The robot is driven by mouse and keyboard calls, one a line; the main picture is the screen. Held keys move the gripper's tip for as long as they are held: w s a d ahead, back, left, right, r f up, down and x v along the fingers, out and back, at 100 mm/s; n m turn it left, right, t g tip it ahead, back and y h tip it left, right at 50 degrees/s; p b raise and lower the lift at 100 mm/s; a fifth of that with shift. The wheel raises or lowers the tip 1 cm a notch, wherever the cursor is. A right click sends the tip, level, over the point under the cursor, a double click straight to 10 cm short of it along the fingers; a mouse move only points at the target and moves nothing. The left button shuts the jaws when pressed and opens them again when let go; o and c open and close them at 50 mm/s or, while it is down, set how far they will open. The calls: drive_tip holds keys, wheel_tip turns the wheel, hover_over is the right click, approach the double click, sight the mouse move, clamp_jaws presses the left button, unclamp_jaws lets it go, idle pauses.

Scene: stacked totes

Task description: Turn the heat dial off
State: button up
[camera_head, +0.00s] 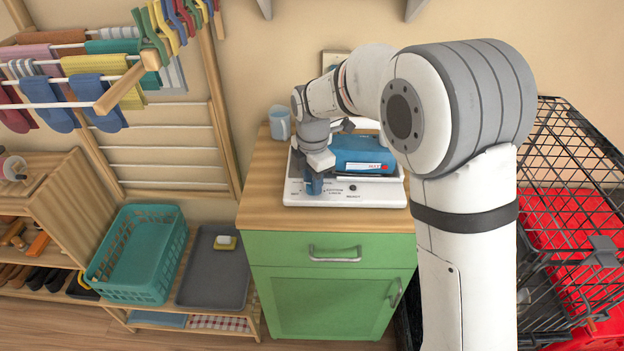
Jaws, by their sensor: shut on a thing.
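A white appliance (298,191) with a printed front panel sits on the wooden top of the green cabinet. A blue object (362,153) with a white and red label lies on top of it. My gripper (315,184) points down at the left part of the front panel. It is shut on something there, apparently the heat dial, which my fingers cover. The dial's pointer and setting cannot be seen. A small dark knob or mark (352,187) shows farther right on the panel.
A light blue mug (280,122) stands behind the appliance, left of my arm. A drying rack (160,140) with socks is at the left. A teal basket (137,255) and grey tray (214,270) are lower left. A black wire cage (570,130) stands at the right.

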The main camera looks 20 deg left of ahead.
drive_tip(key=shift+n, duration=1.1)
drive_tip(key=o, duration=1)
drive_tip(key=shift+r, duration=0.1)
wheel_tip(320, 180, up, 8)
drive_tip(key=shift+f, duration=0.2)
